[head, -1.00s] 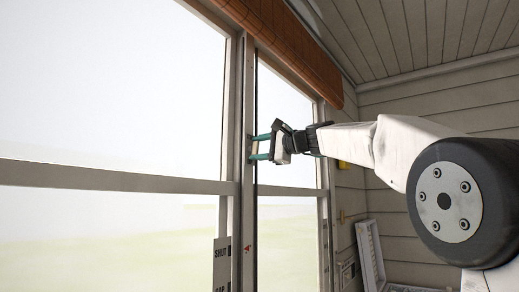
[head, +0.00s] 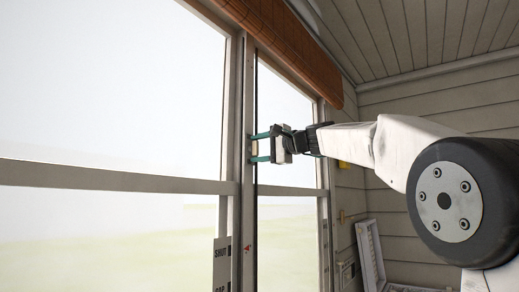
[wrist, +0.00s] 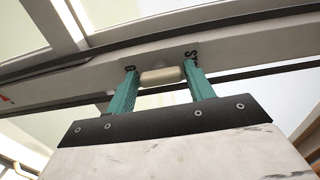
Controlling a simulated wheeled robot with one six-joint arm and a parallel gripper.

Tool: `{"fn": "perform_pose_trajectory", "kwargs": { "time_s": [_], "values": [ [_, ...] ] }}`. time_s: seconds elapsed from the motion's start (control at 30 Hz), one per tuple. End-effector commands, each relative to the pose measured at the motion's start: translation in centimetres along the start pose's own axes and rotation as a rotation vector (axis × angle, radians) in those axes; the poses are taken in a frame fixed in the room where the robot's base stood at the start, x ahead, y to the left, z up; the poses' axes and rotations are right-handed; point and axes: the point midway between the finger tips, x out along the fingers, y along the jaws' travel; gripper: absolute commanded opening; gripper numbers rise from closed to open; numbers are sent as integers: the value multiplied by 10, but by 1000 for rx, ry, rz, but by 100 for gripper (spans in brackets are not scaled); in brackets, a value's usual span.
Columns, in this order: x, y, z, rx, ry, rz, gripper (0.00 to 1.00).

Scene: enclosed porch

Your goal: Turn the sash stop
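The sash stop (wrist: 162,76) is a short cream bar on the pale window post, seen in the wrist view between my fingertips. Dark letters are beside it on the post, partly hidden by my fingers. My gripper (wrist: 161,85) has two teal fingers, one at each end of the bar, and they look closed on it. In the head view my gripper (head: 262,147) reaches the post (head: 248,110) from the right, with one finger above the other. The stop is small there, between the fingertips.
Large window panes (head: 110,90) lie left and right of the post. An orange-brown rolled blind (head: 285,45) hangs above. A white slatted frame (head: 370,255) leans at the lower right.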

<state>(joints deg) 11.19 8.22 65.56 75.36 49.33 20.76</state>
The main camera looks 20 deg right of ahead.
Motion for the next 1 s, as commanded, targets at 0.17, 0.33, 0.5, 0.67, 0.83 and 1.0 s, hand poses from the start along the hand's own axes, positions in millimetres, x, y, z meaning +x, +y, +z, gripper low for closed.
{"fn": "perform_pose_trajectory", "kwargs": {
  "time_s": [0.17, 0.33, 0.5, 0.67, 0.83, 1.0],
  "values": [
    [0, 0, 0, 1, 0, -1, 67],
    [-1, -1, 0, 1, 0, -1, 67],
    [-21, -1, 0, 2, 3, -2, 67],
    [-49, -1, 0, 1, 3, -2, 67],
    [-71, 0, -1, 1, 2, 0, 67],
    [-78, 0, -1, 1, 1, -1, 67]
  ]
}}
